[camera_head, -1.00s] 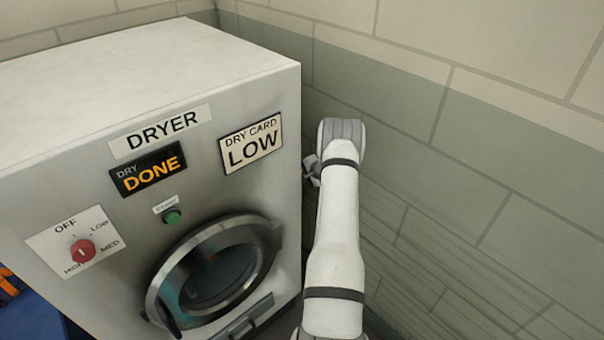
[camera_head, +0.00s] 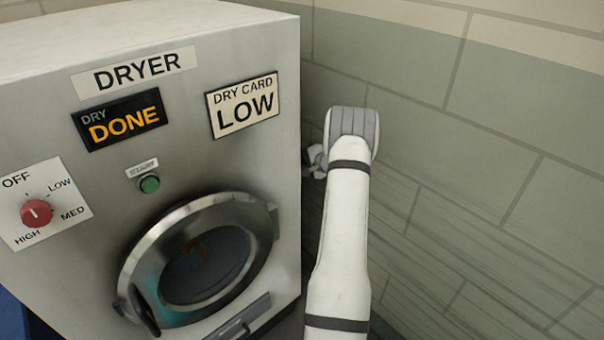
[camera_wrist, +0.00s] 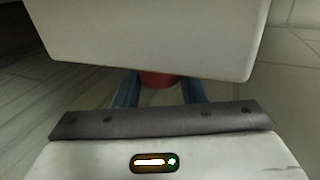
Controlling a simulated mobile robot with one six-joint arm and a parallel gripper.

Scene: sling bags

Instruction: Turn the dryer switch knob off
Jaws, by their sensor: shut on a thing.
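The red dryer switch knob (camera_head: 37,213) is on a white dial plate (camera_head: 66,190) marked OFF, LOW, MED and HIGH, on the left of the dryer front (camera_head: 205,150). Its pale mark is small, and I cannot tell which label it points at. My arm stands at the dryer's right side, well apart from the knob; my gripper's fingertips are hidden in the head view. In the wrist view my gripper (camera_wrist: 158,90) has blue fingers on either side of a red thing (camera_wrist: 158,79), partly hidden by a pale block above it. It is shut on that thing.
The dryer has a DONE display (camera_head: 122,119), a LOW card (camera_head: 243,105), a green start button (camera_head: 149,184) and a round door (camera_head: 205,265). A brick wall (camera_head: 470,130) stands close behind and right of my arm.

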